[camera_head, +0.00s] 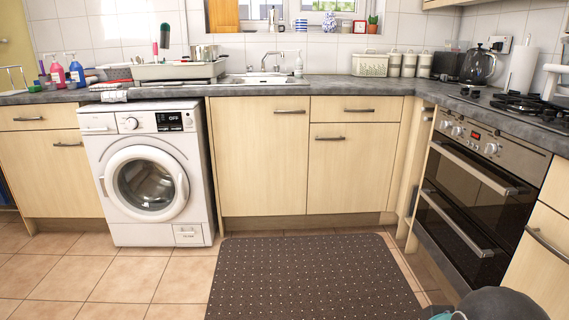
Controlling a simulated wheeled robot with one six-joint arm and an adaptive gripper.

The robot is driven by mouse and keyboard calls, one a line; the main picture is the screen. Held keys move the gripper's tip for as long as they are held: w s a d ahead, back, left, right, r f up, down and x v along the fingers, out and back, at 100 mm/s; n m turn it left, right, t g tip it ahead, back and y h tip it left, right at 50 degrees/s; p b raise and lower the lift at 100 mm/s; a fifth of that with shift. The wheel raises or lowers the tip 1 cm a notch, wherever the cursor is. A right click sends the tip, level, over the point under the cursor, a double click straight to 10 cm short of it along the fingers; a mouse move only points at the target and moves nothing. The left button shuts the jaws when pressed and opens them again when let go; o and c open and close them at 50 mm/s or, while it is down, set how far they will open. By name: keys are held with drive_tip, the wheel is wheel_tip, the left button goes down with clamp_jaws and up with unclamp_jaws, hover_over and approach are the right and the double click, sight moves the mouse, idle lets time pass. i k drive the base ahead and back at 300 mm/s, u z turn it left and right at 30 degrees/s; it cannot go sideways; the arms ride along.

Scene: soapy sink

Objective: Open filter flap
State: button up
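The white washing machine (149,172) stands under the counter, left of the middle. Its filter flap (188,233) is a small pale panel at the machine's lower right front corner, close to the floor. The flap looks shut and flush with the front. The round door (146,184) above it is closed, and the display reads OFF. My gripper is not in view. A dark rounded part with a bit of teal at the bottom right edge seems to be part of my own arm.
A dark dotted mat (315,278) lies on the tiled floor (125,277), right of the machine. The floor before the flap is clear. Wooden cupboards (258,160) stand right of the machine, and an oven (475,190) stands at the far right.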

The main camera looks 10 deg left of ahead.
sight(187, 236)
drive_tip(key=u, duration=0.3)
drive_tip(key=i, duration=1.85)
drive_tip(key=u, duration=1.5)
drive_tip(key=i, duration=1.4)
drive_tip(key=u, duration=0.75)
